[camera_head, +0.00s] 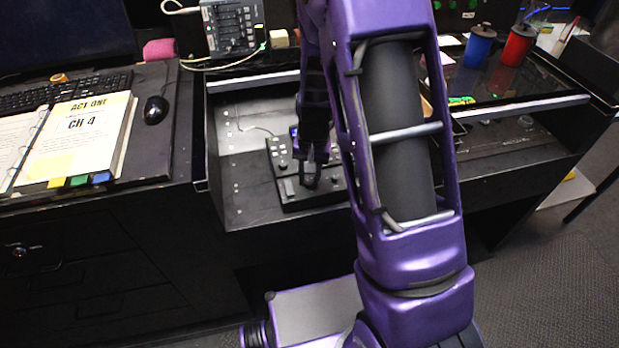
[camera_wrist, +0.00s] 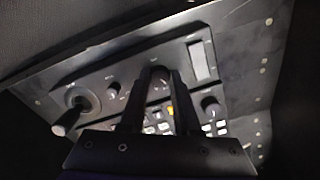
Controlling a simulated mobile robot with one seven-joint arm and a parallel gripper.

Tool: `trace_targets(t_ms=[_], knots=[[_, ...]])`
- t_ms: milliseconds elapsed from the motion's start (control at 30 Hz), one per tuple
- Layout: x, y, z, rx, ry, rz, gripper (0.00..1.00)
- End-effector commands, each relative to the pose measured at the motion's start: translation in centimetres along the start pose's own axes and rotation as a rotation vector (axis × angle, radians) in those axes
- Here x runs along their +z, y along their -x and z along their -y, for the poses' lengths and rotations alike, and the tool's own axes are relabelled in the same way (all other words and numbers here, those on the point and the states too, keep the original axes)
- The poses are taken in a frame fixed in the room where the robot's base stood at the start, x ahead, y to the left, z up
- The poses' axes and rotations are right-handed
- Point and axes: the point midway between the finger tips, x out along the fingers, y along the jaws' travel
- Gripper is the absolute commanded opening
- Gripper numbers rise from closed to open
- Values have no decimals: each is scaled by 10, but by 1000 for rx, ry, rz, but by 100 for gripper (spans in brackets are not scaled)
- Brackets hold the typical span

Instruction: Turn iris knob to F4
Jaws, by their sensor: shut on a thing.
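The black control panel (camera_head: 290,205) sits on the desk shelf in the head view, and it also fills the middle of the wrist view (camera_wrist: 75,78). My gripper (camera_head: 311,180) points down onto it. In the wrist view my gripper (camera_wrist: 157,84) has its two dark fingers on either side of a dark round knob (camera_wrist: 158,73), shut on it. The panel's small labels are too blurred to read, so I cannot confirm that this is the iris knob or which F-stop it points at. The fingers hide the knob's sides.
On the panel are a joystick (camera_wrist: 72,117) at left, another knob (camera_wrist: 211,106) at right, a small display (camera_wrist: 202,60) and several buttons. A binder (camera_head: 75,140) and a mouse (camera_head: 155,110) lie on the left desk. A switcher box (camera_head: 232,27) stands behind.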

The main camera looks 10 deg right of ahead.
Motion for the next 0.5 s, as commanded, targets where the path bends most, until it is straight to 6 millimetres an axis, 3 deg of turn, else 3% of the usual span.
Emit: trace_targets(t_ms=[500], knots=[[0, 0, 0, 7, 91, -1, 0]])
